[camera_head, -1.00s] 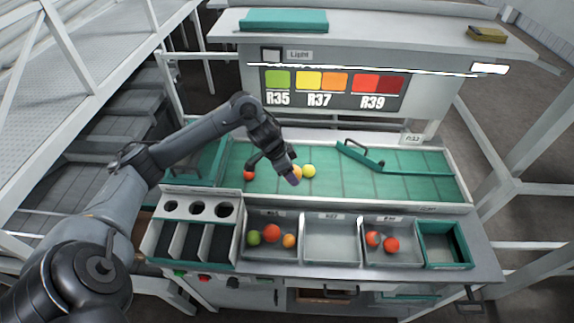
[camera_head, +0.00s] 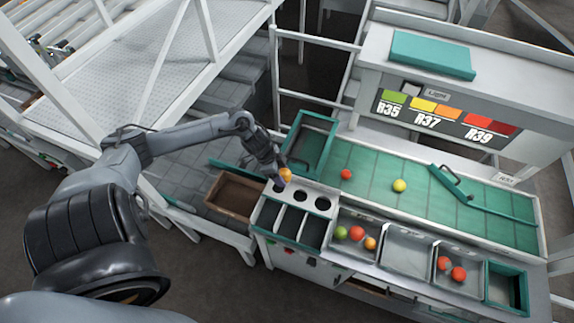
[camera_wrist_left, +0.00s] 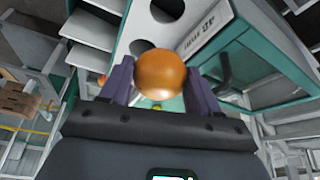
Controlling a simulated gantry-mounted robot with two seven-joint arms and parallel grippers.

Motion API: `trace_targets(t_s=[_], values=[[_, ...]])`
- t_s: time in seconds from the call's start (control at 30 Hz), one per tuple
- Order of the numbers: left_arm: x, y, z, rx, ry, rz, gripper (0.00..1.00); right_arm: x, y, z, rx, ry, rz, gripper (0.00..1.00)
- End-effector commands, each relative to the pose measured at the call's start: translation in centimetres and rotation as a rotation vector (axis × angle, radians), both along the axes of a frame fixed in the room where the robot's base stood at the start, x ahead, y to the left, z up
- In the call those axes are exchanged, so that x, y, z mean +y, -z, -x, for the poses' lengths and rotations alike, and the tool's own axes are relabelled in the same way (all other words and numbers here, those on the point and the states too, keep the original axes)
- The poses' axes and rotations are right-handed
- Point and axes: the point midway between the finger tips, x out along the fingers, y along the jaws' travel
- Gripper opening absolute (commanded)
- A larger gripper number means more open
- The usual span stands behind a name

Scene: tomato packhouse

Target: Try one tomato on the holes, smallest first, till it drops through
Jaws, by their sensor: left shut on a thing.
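My left gripper (camera_head: 281,173) is shut on an orange tomato (camera_head: 285,175). It holds it over the leftmost, smallest hole end of the white sizing plate (camera_head: 311,192). The middle hole (camera_head: 300,196) and the right hole (camera_head: 322,203) show clear; the leftmost is partly hidden by the gripper and tomato. In the left wrist view the tomato (camera_wrist_left: 161,74) sits between both fingers, with plate holes beyond it. I cannot tell whether it touches the plate. Dividers split the space below the plate into compartments. My right gripper is not in view.
A red tomato (camera_head: 346,174) and a yellow tomato (camera_head: 400,186) lie on the green belt (camera_head: 375,200). Several tomatoes fill grey bins in front, and the middle bin (camera_head: 407,245) is empty. A green guide bar (camera_head: 455,182) crosses the belt. A brown box (camera_head: 235,196) stands left.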

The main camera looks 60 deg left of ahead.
Motion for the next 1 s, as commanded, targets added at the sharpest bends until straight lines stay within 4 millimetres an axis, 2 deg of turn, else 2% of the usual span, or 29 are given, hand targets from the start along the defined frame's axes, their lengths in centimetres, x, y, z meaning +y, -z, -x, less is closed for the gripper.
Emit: trace_targets(t_s=[0.03, 0.13, 0.37, 1.0], values=[[0.0, -0.4, 0.3, 0.0, 0.002, -0.001, 0.47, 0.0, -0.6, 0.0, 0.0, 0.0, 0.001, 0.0], [0.1, -0.3, 0.6, -0.001, 0.007, -0.003, 0.47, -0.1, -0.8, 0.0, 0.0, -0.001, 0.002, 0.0], [0.1, 0.4, 0.7, -0.002, 0.01, -0.004, 0.47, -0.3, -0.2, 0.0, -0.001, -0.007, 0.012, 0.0], [0.2, 4.6, 0.7, -0.001, 0.009, -0.004, 0.47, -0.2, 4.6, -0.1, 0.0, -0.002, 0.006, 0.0]])
